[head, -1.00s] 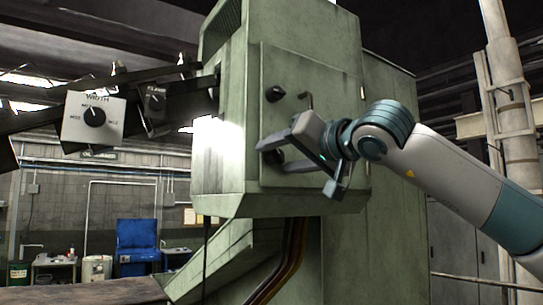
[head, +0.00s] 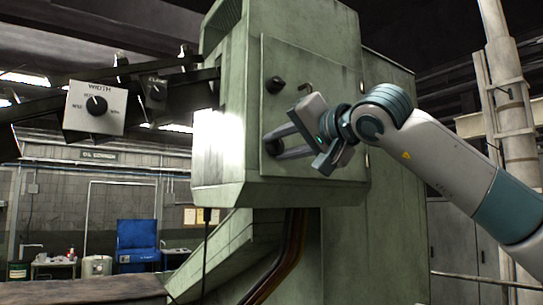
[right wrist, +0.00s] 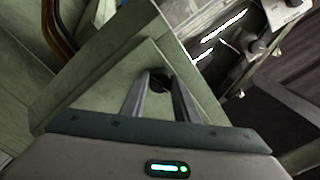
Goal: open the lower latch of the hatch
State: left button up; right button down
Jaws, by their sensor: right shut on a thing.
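The hatch (head: 315,68) is a green panel on the side of a green machine and lies flat in its frame. Its upper latch (head: 275,84) is a black knob near the panel's left edge. The lower latch (head: 272,147) is below it, partly covered by my right gripper (head: 270,143). In the right wrist view, the lower latch (right wrist: 160,77) shows as a dark knob between the fingertips of my right gripper (right wrist: 160,84), which is shut on it. My left gripper is not in view.
A bent handle (head: 305,88) sticks out of the hatch just above my right gripper. A control box with a WIDTH dial (head: 97,106) hangs on the left. A blue cabinet (head: 137,245) stands far behind. The space right of the hatch is taken by my right arm.

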jog(key=shift+m, duration=0.3)
jog(key=shift+f+m+b, duration=0.15)
jog(key=shift+m+b, duration=1.35)
jog(key=shift+m, duration=0.4)
jog(key=c, duration=1.2)
grip_release()
jog(key=shift+s+d, duration=0.1)
